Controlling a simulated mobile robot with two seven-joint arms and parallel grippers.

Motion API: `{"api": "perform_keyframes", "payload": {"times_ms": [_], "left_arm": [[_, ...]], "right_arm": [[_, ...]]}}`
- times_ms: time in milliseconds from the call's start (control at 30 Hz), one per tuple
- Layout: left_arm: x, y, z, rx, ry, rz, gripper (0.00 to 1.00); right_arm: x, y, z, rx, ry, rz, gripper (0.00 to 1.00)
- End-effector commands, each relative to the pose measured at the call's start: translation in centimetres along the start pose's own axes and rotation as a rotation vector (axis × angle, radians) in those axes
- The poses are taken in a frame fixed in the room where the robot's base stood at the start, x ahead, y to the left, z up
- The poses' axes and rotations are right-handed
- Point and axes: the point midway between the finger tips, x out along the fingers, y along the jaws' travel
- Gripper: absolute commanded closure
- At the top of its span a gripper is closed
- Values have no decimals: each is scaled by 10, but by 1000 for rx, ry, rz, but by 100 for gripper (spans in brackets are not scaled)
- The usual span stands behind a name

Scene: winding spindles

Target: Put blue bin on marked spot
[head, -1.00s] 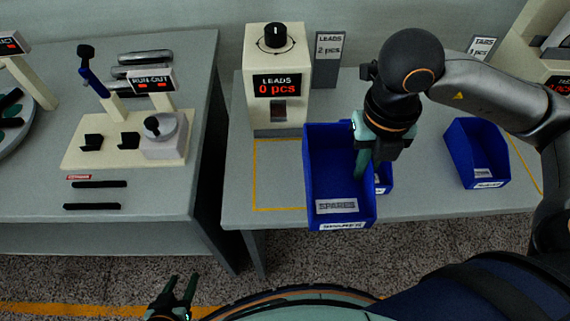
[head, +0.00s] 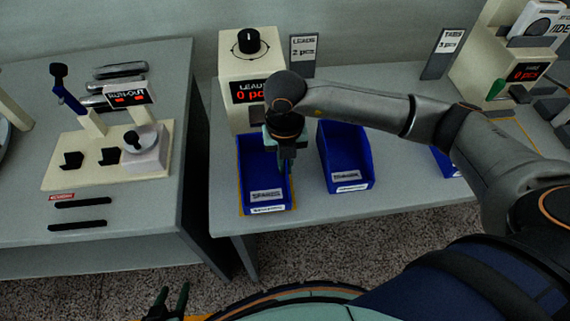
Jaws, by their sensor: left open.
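The blue bin (head: 263,206) stands at the left of the right-hand table, in front of the dispenser reading LEADS 0 pcs. It covers most of the yellow-outlined spot (head: 239,196); thin yellow lines show along its sides. I cannot tell whether its base fully touches the table. My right gripper (head: 287,162) points down at the bin's right wall, with its fingers around that wall, shut on it. The arm hides part of the dispenser. My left gripper (head: 169,302) is open and empty at the bottom, above the floor.
A second blue bin (head: 346,184) stands just to the right, with a narrow gap. A third blue bin (head: 446,163) is partly behind my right arm. The dispenser (head: 238,108) stands close behind the first bin. The left table holds a run-out fixture (head: 108,172).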

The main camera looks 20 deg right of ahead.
Motion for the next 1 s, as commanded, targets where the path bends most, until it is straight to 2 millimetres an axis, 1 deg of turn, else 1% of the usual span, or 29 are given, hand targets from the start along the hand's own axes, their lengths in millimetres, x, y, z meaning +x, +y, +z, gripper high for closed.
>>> {"api": "perform_keyframes", "payload": {"times_ms": [33,100,300,433,467,500,700,1000], "left_arm": [[-1,0,-1,0,-1,0,50],[-2,0,-1,0,-1,0,50],[-1,0,0,0,-1,0,50],[2,0,3,0,-1,0,50],[1,0,2,0,-2,0,50],[1,0,2,0,-2,0,50],[1,0,2,-1,-2,0,50],[-1,0,0,-1,-2,0,50]], "right_arm": [[6,0,0,1,2,0,100],[10,0,0,1,-1,2,100],[10,0,0,0,-2,3,100],[15,0,0,0,-1,2,100],[14,0,0,1,-1,2,93],[13,0,0,1,-1,2,89],[13,0,0,1,-1,2,66],[10,0,0,1,-1,2,66]]}}
